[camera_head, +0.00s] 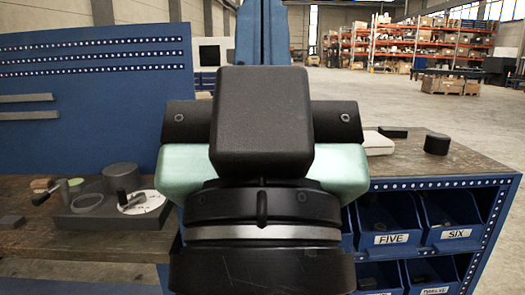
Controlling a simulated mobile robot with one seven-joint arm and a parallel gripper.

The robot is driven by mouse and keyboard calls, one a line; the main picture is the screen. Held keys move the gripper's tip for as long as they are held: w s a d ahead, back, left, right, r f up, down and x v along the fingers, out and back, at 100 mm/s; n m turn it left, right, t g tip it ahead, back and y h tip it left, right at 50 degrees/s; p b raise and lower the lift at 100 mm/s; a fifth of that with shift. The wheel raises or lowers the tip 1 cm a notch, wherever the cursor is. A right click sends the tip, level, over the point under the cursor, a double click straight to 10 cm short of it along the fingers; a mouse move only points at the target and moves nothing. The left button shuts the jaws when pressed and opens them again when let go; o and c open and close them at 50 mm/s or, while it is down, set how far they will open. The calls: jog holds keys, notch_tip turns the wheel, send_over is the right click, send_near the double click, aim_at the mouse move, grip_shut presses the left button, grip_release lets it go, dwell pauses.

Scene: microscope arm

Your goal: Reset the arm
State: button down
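My arm (262,122), black with pale green sides, fills the middle of the view close to the camera. A black ring joint with a grey band (262,232) is at its lower part. My gripper does not show, so I cannot see whether it holds anything. The arm hides the middle of the workspace behind it.
On the left wooden bench (30,242) stands a dark grey fixture (105,222) with a white dial (145,204), a handle and a grey cylinder (121,177). A blue perforated panel (90,100) rises behind. Open floor lies beyond.

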notch_tip(320, 180, up, 16)
jog(key=p, duration=1.4)
jog(key=shift+r, duration=0.25)
